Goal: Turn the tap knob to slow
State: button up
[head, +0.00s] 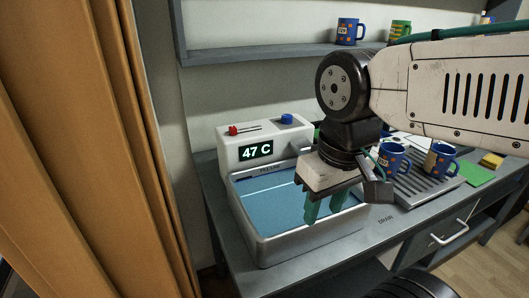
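A white tap unit (243,149) stands at the back of a basin, with a display reading 47 C. On its top are a blue round knob (286,119) at the right and a red knob (232,130) beside a slot at the left. Their setting marks are too small to read. The basin (264,251) holds blue water. My gripper (317,210), with green fingers pointing down, is over the right part of the basin, in front of and below the blue knob in the picture, touching neither knob. Whether its fingers are apart is unclear. The arm hides the area right of the unit.
Two blue mugs (392,160) (440,160) stand on a ridged drain tray (412,198) at the right. A green cloth (478,174) and a yellow sponge (492,160) lie beyond. A shelf (260,53) holds mugs above. An orange-brown curtain (85,120) borders the left.

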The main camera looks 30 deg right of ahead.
aim_at(287, 118)
jog(key=u, duration=0.05)
jog(key=k, duration=1.1)
jog(key=z, duration=0.75)
jog(key=i, duration=1.35)
jog(key=u, duration=0.55)
